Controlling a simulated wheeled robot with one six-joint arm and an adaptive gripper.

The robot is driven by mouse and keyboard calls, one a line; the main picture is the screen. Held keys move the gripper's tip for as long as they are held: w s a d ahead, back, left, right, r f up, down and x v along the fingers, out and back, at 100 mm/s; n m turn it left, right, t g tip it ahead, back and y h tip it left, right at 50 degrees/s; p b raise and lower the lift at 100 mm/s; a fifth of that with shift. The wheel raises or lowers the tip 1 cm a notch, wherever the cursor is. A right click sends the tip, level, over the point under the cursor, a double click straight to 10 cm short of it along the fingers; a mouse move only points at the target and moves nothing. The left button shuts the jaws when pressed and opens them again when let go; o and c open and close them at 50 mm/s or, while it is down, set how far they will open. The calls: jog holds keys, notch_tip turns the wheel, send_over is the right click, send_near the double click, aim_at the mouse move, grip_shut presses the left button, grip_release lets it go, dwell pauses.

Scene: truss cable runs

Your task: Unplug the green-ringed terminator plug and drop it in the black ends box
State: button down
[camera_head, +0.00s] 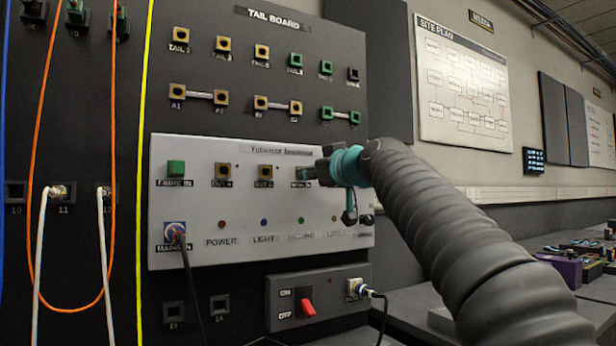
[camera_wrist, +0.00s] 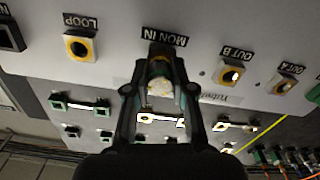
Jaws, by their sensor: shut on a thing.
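My gripper (camera_head: 322,172) is at the right end of the light grey panel's upper socket row. In the wrist view its two fingers (camera_wrist: 160,90) are shut on a pale, yellowish plug (camera_wrist: 159,87) in front of the socket labelled MON IN. Whether the plug is fully seated or partly out of the socket cannot be told. In the head view my gripper hides this plug. The black ends box cannot be told for sure among the small boxes at the right.
The light grey panel (camera_head: 260,240) has other sockets and a cable at MAINS. Above it is the TAIL BOARD with short links. Orange, yellow and white cables hang at the left. A purple box (camera_head: 562,269) and other small containers stand on the bench at the far right.

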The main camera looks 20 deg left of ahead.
jog(key=shift+r+n+b, duration=0.1)
jog(key=shift+n+b, duration=0.4)
jog(key=shift+n, duration=0.9)
jog(key=shift+n, duration=0.4)
jog(key=shift+n+b, duration=0.35)
jog(key=shift+n, duration=0.65)
jog(key=shift+n+b, duration=0.3)
jog(key=shift+n, duration=1.1)
jog(key=shift+s+d, duration=0.1)
jog(key=shift+d, duration=0.05)
